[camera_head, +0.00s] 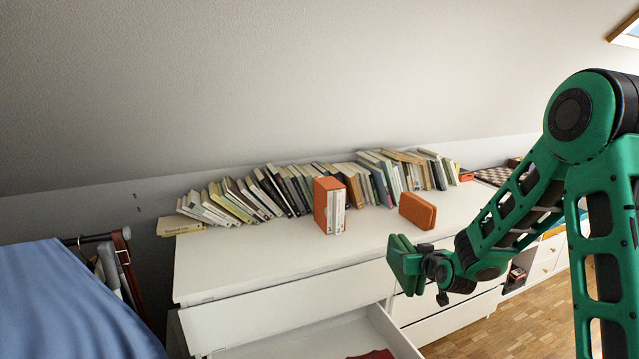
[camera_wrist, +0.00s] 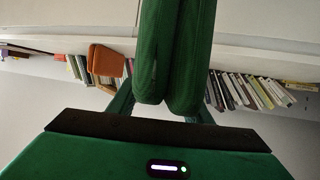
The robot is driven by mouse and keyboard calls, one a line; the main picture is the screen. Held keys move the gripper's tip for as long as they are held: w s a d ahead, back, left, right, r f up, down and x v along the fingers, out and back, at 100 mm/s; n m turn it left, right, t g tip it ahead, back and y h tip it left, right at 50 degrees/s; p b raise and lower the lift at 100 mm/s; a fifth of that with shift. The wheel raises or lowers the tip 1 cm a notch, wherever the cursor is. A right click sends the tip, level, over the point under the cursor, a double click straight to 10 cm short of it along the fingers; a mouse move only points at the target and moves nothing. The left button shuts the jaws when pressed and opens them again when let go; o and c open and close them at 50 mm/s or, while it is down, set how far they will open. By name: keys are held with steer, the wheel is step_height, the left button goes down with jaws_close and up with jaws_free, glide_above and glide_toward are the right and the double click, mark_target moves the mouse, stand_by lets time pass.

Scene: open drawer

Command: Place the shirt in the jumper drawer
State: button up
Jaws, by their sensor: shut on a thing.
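My gripper (camera_head: 428,264) is at the right, in front of the dresser's front edge and above the right side of an open drawer (camera_head: 398,340). It is shut on a dark green folded shirt (camera_head: 403,264), which it holds on edge in the air. In the wrist view the shirt (camera_wrist: 160,50) stands as two thick rounded layers between the fingers (camera_wrist: 165,100). The open drawer is white, and only its far part shows at the bottom of the head view. A piece of red cloth (camera_head: 374,355) lies inside it, mostly cut off by the frame.
The white dresser top (camera_head: 260,258) carries a row of leaning books (camera_head: 290,190), an orange-and-white book set (camera_head: 330,205) and an orange box (camera_head: 417,211). Blue fabric (camera_head: 60,300) and a rack with hangers (camera_head: 105,255) stand at the left. Wooden floor (camera_head: 500,330) is clear at the right.

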mark_target(423, 297)
steer(key=shift+m+h, duration=0.7)
steer(key=shift+h, duration=0.1)
steer(key=s+d+f, duration=0.1)
steer(key=f, duration=0.2)
steer(key=s+d+f, duration=0.1)
steer(key=s+f, duration=0.1)
steer(key=f, duration=0.1)
steer(key=s+d+f, duration=0.1)
steer(key=s+f, duration=0.1)
steer(key=f, duration=0.1)
steer(key=shift+f, duration=0.4)
steer(key=v, duration=0.6)
steer(key=shift+s+f, duration=0.2)
